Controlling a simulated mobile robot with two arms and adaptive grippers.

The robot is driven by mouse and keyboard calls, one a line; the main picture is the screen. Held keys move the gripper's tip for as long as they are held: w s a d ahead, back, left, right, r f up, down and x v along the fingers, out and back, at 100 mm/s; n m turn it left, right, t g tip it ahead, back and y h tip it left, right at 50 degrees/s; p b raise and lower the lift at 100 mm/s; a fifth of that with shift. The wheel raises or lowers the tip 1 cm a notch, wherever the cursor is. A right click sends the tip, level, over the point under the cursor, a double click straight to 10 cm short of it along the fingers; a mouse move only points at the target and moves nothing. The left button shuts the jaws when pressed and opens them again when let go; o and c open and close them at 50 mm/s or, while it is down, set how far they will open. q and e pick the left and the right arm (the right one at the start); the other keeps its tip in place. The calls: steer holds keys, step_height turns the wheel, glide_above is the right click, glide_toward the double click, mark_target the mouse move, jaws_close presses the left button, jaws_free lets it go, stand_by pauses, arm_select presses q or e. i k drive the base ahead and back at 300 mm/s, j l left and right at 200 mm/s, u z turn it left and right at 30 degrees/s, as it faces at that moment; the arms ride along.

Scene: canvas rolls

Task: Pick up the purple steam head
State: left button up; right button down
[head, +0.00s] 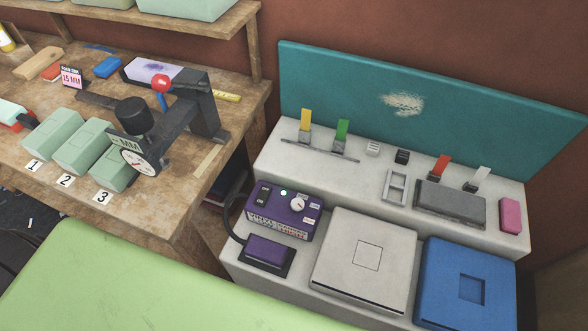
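The purple steam head (269,251) appears to be the small purple block lying in a dark rest at the front left of the pale stepped stand. The box stands just behind the block. Neither of my grippers is in view, and nothing is touching the purple block.
A grey-white square case (363,262) and a blue one (466,284) stand right of the purple block. Coloured tabs and a grey block (450,203) sit behind. A light green surface (130,285) fills the front left. A wooden bench (223,123) holds a black press (205,110).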

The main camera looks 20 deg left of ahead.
mark_target(258, 248)
steer(key=k+j+u, duration=0.3)
steer(key=j+u, duration=0.15)
steer(key=z, duration=1.3)
steer(key=u, duration=1.3)
steer(key=j+z, duration=0.2)
